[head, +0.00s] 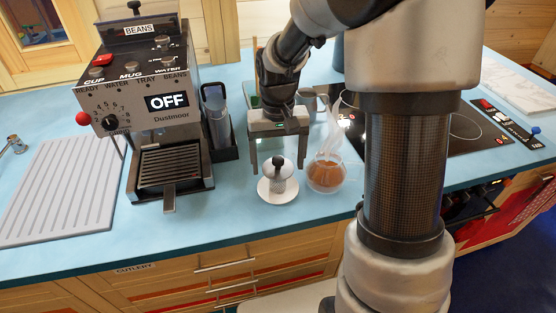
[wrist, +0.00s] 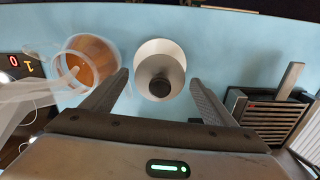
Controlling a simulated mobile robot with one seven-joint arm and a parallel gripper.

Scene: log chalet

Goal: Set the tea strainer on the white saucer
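The tea strainer (head: 279,184), a small grey cylinder with a pale cap and black knob, stands upright on the white saucer (head: 264,192) near the counter's front edge. In the wrist view the strainer (wrist: 160,68) is seen from above, its dark knob towards me, with the saucer (wrist: 160,43) showing behind it. My gripper (head: 278,172) points down over them, fingers wide apart. In the wrist view my gripper (wrist: 160,77) has one finger on each side of the strainer, with visible gaps and nothing held. The strainer's base is hard to make out.
A steaming glass cup of tea (head: 326,177) stands close to the saucer's right. The coffee machine (head: 150,110) and its drip tray (head: 170,168) stand to the left. A grey mug (head: 309,101) and black cooktop (head: 465,128) are behind and right. Blue counter is clear in front.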

